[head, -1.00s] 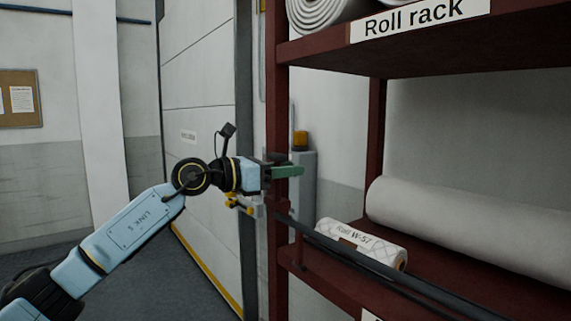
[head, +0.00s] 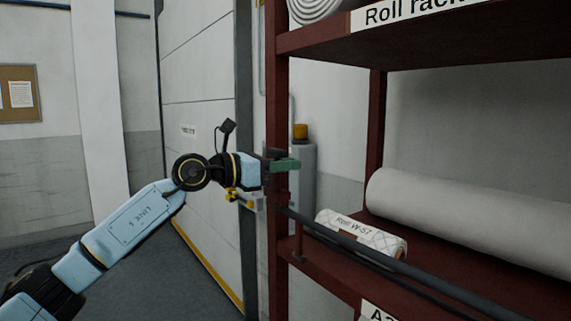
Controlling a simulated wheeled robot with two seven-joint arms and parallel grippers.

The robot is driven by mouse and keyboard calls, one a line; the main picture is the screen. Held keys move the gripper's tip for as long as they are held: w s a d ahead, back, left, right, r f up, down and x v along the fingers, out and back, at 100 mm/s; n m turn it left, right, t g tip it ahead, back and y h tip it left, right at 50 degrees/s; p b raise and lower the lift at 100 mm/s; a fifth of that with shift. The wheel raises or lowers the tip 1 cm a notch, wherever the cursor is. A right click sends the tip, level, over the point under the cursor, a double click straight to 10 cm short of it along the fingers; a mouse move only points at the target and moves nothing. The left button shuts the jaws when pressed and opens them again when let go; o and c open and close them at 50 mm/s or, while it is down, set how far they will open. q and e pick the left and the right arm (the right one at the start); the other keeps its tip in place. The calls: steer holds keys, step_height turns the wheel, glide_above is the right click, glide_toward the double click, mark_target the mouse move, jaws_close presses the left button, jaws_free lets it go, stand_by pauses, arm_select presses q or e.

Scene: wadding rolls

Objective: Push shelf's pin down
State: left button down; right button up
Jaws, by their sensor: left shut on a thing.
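My left gripper (head: 275,165) is at the dark red front post (head: 277,110) of the roll rack, above the left end of a dark bar (head: 345,240). It is shut on a green piece (head: 286,165) that juts out to the right across the post. I cannot tell whether this piece is the shelf's pin or part of it; no other pin shows clearly. The gripper's fingers are small and dark here and partly hide what they hold. My right gripper is not in view.
A wrapped roll marked W-57 (head: 360,235) and a long pale roll (head: 470,220) lie on the lower shelf. Another roll (head: 318,10) is on the upper shelf. A pale door (head: 200,130) stands behind my arm. Floor at the left is clear.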

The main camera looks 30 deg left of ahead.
mark_target(284, 191)
arm_select(q)
step_height(284, 191, down, 4)
steer(key=shift+f+b, duration=0.15)
steer(key=shift+b, duration=1.1)
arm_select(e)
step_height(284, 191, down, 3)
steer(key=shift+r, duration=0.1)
arm_select(q)
steer(key=c, duration=1.5)
jaws_free()
steer(key=shift+o, duration=0.2)
steer(key=shift+a, duration=0.1)
steer(key=b+v, duration=0.8)
steer(key=v, duration=0.5)
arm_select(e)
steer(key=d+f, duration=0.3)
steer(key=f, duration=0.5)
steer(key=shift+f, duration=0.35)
